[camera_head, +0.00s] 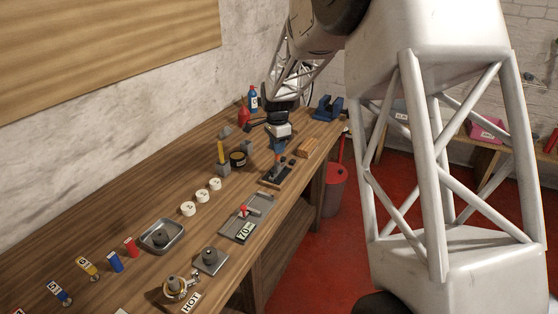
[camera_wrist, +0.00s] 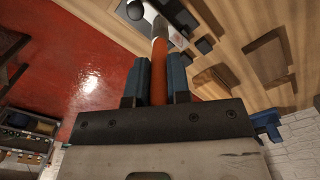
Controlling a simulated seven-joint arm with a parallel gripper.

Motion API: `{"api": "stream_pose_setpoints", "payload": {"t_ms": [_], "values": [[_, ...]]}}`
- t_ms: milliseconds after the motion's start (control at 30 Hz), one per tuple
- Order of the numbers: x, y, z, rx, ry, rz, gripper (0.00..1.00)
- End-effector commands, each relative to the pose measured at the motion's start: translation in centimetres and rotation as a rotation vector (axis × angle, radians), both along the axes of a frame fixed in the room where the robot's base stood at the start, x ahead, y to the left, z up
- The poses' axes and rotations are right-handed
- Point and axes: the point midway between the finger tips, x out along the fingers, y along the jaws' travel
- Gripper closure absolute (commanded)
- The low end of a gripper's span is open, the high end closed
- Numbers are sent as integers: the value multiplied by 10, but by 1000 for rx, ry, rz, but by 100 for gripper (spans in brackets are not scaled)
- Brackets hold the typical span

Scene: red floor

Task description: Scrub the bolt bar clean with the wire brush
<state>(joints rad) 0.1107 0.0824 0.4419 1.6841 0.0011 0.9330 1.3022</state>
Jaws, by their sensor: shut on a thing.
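My gripper (camera_head: 278,145) hangs over the far half of the bench, its blue fingers pointing down. In the wrist view the two fingers (camera_wrist: 160,82) are shut on an orange handle, which I take to be the wire brush (camera_wrist: 160,55). Its far end runs to a grey plate at the top of that view; its bristles cannot be made out. In the head view a bit of orange shows just below the fingers. Under it lies a dark flat holder with a grey bar, likely the bolt bar (camera_head: 274,178). Whether brush and bar touch I cannot tell.
A wooden block (camera_head: 309,147) sits close to the right of my gripper and a blue vise (camera_head: 328,108) behind it. A grey tray (camera_head: 246,219) lies nearer. The bench's right edge drops to red floor.

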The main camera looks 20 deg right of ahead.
Motion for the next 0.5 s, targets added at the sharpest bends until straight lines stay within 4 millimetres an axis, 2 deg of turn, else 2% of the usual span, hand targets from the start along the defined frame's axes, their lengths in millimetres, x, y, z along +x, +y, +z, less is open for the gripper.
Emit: {"api": "stream_pose_setpoints", "payload": {"t_ms": [500], "values": [[4,-4,-1,0,1,-1,100]]}}
